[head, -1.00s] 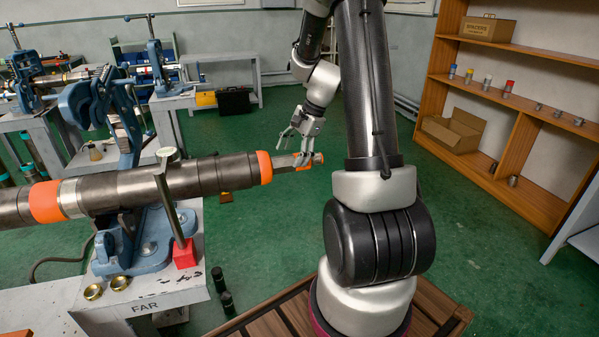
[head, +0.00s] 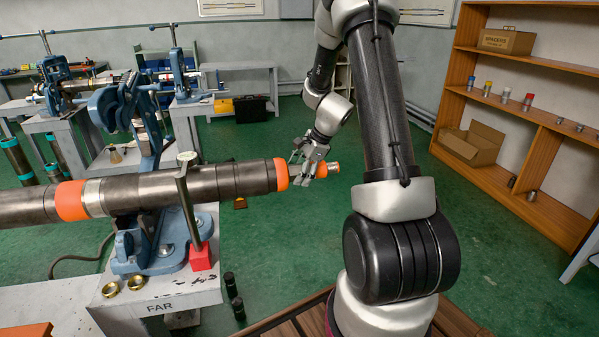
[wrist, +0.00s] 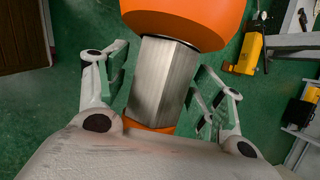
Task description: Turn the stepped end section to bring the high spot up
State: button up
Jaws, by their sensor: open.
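A long dark stepped pipe (head: 220,182) lies level in a blue pipe vise (head: 150,245). Its right end carries an orange collar (head: 281,174), then a narrower bare steel section with flat faces (wrist: 160,80), then another orange band (head: 322,170) near the tip. The collar fills the top of the wrist view (wrist: 185,18). My gripper (head: 306,168) is at this end section. In the wrist view my gripper (wrist: 163,75) is open, one finger on each side of the steel section, with green floor showing between. My palm hides part of the outer band.
A T-handled post (head: 190,205) and a red block (head: 200,257) stand at the bench's right edge. Brass rings (head: 136,283) lie on the bench. Dark cylinders (head: 238,308) stand beside it. A wooden shelf (head: 520,120) is at right; green floor between is clear.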

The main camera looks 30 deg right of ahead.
jog(key=shift+f, duration=0.1)
jog(key=c, duration=1)
jog(key=t+h, duration=0.1)
jog(key=t, duration=0.2)
jog(key=shift+s+n+t, duration=0.15)
jog(key=shift+n+t, duration=0.25)
jog(key=shift+a+f+n+t, duration=0.1)
jog(key=shift+n+t, duration=0.2)
jog(key=shift+t, duration=0.75)
jog(key=shift+f+n+t, duration=0.1)
jog(key=shift+n+t, duration=0.2)
jog(key=shift+t, duration=0.75)
jog(key=shift+r+h, duration=0.1)
jog(key=shift+h, duration=0.2)
